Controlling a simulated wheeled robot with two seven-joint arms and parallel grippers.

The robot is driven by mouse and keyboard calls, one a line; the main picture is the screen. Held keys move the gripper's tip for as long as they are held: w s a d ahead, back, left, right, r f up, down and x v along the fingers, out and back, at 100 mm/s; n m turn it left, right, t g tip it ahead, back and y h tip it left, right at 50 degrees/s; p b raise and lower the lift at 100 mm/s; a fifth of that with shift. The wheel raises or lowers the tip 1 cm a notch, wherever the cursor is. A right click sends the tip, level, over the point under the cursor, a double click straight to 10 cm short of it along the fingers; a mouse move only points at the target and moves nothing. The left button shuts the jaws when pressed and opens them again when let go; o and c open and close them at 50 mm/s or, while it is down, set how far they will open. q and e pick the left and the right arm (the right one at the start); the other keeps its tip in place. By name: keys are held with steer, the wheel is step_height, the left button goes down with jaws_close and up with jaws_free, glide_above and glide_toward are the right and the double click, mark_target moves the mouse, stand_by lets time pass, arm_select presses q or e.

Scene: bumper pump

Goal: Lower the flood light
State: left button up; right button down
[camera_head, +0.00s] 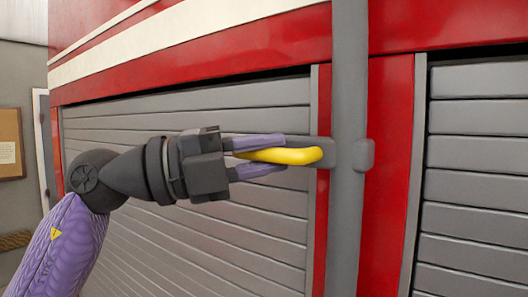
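A yellow handle (300,156) sticks out to the left from a dark grey bracket (327,153) on a vertical grey pole (348,85). The pole stands against a red and grey vehicle body. My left gripper (260,157) reaches in from the left, with its purple fingers above and below the handle. The flood light itself is not in view; the pole leaves the picture at the top. My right gripper is not in view.
Grey slatted shutters (480,200) in red frames lie close behind the pole and on both sides. A small grey clamp (364,154) sits on the pole's right side. A brown board (10,142) hangs on the wall at far left.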

arm_select(q)
jaws_close()
stand_by(0.4)
stand_by(0.6)
step_height(320, 180, down, 17)
steer(key=b, duration=1.1)
steer(key=shift+f+b, duration=0.15)
steer(key=shift+b, duration=0.25)
steer(key=shift+d, duration=0.15)
steer(key=o, duration=0.6)
jaws_free()
